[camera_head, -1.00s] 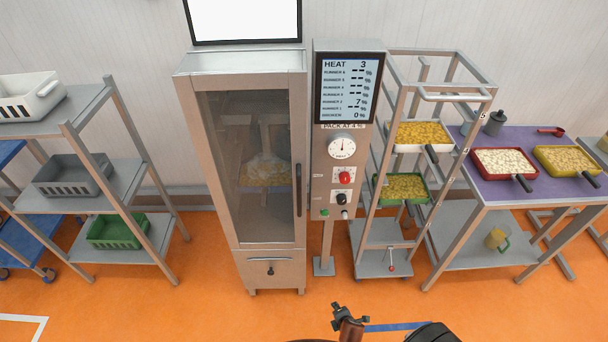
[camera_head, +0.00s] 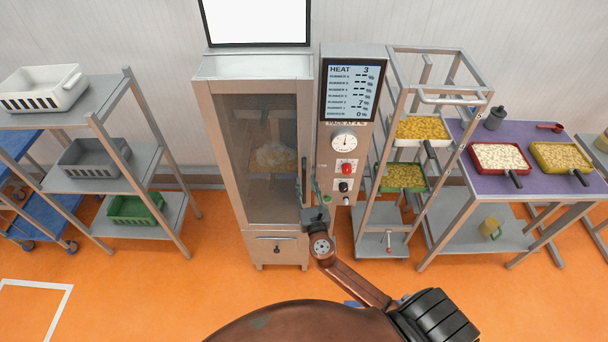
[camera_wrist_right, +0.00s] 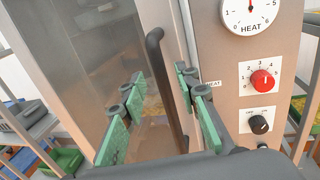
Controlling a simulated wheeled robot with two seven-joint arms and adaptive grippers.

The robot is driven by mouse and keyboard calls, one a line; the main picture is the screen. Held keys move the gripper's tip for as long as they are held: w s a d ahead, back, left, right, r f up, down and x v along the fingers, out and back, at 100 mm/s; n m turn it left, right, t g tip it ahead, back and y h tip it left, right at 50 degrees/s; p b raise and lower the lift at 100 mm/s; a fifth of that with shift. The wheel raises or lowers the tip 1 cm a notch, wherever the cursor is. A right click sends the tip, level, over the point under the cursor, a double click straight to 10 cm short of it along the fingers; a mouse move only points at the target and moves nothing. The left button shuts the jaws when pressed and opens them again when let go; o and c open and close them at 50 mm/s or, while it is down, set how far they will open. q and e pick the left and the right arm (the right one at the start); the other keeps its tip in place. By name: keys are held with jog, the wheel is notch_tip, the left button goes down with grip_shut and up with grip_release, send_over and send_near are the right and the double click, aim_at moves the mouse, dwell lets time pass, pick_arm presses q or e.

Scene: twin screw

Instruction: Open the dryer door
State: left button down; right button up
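The dryer (camera_head: 213,150) is a tall grey metal cabinet with a dark glazed door (camera_head: 255,150), which is shut. The dark, vertical door handle (camera_wrist_right: 164,75) is on the door's right side. My right gripper (camera_head: 308,188) is in front of that edge in the head view. In the right wrist view its green-padded fingers (camera_wrist_right: 158,108) are open, with the handle showing between them. The fingers stand apart from the handle; I cannot tell how deep it lies between them. My left gripper is not in view.
A control panel with a red knob (camera_wrist_right: 262,80) stands close to the door's right. A trolley with food trays (camera_head: 420,130) and a purple-topped table (camera_head: 540,185) are further right. A shelf rack (camera_head: 150,160) is at left. The orange floor in front is mostly clear.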

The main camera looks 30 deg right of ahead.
aim_at(304, 178)
jog(key=shift+x, duration=2.1)
jog(key=shift+c, duration=0.3)
grip_shut()
